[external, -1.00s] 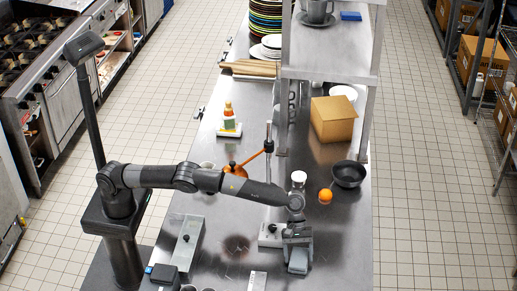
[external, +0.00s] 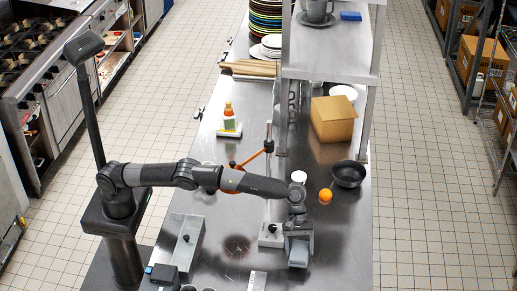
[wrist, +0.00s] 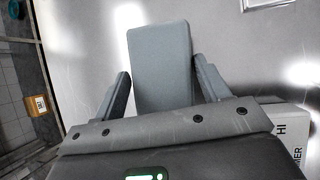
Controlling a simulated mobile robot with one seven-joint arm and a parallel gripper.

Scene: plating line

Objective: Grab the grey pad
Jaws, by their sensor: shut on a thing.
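The grey pad (wrist: 160,62) is a flat rounded block, seen between my gripper's two fingers in the wrist view. In the external view the pad (external: 299,253) shows at the front of the steel table, just below my gripper (external: 298,240). My gripper (wrist: 163,88) is shut on the pad, with a dark finger along each side. The near end of the pad is hidden by the gripper body. I cannot tell whether the pad still touches the table.
A light grey box with a black knob (external: 270,234) stands close left of my gripper. An orange ball (external: 325,195) and a black bowl (external: 349,174) lie behind it to the right. A cardboard box (external: 333,121) and a steel shelf (external: 330,50) stand farther back.

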